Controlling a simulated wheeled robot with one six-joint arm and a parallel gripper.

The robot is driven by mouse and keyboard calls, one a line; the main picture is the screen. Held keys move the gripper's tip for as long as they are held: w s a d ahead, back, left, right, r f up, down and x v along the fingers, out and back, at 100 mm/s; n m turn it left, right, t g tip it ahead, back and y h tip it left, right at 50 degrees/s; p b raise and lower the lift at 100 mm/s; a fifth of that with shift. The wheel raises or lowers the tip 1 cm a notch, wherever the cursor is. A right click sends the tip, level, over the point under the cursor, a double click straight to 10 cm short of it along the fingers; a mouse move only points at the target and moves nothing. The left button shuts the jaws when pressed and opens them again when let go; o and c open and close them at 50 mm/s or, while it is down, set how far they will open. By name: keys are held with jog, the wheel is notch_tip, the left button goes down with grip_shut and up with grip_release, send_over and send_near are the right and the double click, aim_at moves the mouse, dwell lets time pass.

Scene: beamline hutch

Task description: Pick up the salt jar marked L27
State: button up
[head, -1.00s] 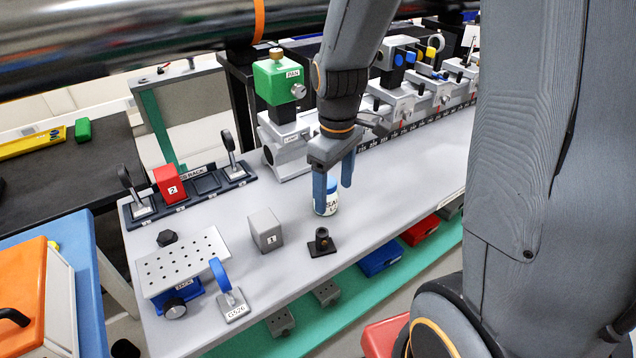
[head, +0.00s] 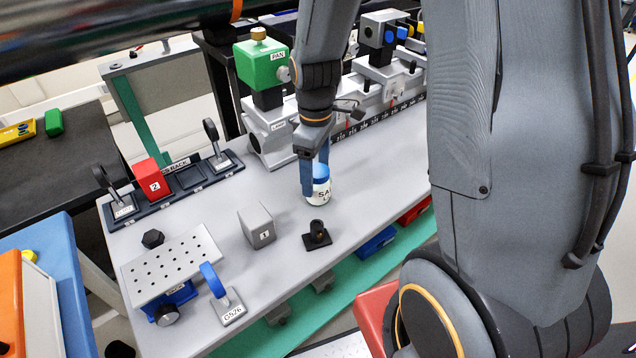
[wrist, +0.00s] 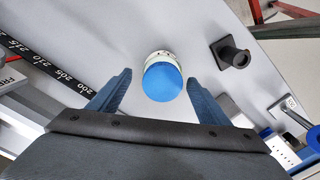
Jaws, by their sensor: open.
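The salt jar (head: 319,187) is a small white jar with a blue lid, standing upright on the grey bench. Its label shows "SA" in the head view; the rest is turned away or hidden, so L27 cannot be read. My gripper (head: 316,176) is open and points down at the jar, with its blue fingers close to it. In the wrist view the jar's blue lid (wrist: 162,82) lies between and just ahead of the two open fingertips (wrist: 159,76). The jar appears free, with a gap on each side.
A black post on a square base (head: 317,236) stands just in front of the jar. A grey block marked 1 (head: 257,226) is to its left. A scaled rail with grey carriages (head: 384,119) runs behind. The bench between block and rack (head: 187,186) is clear.

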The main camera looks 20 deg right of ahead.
jog(key=shift+s+f+p, duration=0.2)
jog(key=shift+f+p, duration=0.5)
jog(key=shift+f, duration=1.7)
jog(key=shift+c, duration=0.3)
jog(key=c, duration=1.4)
jog(key=shift+o, duration=0.2)
jog(key=shift+r, duration=0.15)
